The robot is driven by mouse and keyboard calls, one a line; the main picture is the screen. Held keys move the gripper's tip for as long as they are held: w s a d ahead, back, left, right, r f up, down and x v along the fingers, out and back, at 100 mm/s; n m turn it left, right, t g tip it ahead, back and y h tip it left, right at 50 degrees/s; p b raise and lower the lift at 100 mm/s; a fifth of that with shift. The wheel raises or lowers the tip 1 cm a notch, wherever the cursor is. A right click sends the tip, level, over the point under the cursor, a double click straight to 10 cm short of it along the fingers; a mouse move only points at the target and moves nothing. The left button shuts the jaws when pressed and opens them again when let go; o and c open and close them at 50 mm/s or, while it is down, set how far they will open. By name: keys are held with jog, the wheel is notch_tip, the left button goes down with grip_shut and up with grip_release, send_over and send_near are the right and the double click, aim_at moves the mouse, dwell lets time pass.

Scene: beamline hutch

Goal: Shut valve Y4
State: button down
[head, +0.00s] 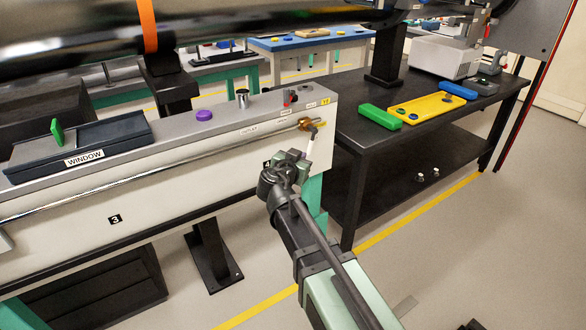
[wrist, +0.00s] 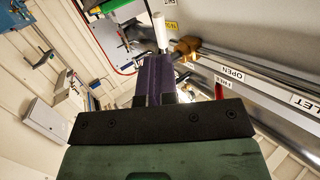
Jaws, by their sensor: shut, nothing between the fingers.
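The valve has a brass body (head: 307,124) on the pipe along the front of the grey bench, near its right end. It also shows in the wrist view (wrist: 187,46). Its white lever (head: 311,148) hangs down and out from the pipe, across it rather than along it. The lever shows in the wrist view (wrist: 160,31) just beyond my fingertips. My gripper (head: 297,157) is shut and empty, close beside the lever on its left in the head view. Its fingers show in the wrist view (wrist: 157,62); I cannot tell whether they touch the lever. A yellow tag (head: 325,100) sits above the valve.
The pipe (head: 180,162) runs left along the bench front. A purple knob (head: 204,116) and a window box (head: 80,143) are on the bench top. A dark table (head: 345,117) with a yellow plate (head: 428,107) and a green block (head: 380,117) stands at right.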

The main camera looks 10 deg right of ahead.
aim_at(310, 153)
jog(key=x, duration=0.5)
jog(key=shift+w+d+f+b, duration=0.15)
jog(key=shift+w+b, duration=0.15)
jog(key=shift+b, duration=0.1)
jog(key=shift+w+d+f+b, duration=0.15)
jog(key=shift+d+f+b, duration=0.3)
jog(key=shift+d, duration=0.05)
jog(key=shift+w+d, duration=0.1)
jog(key=shift+d, duration=0.05)
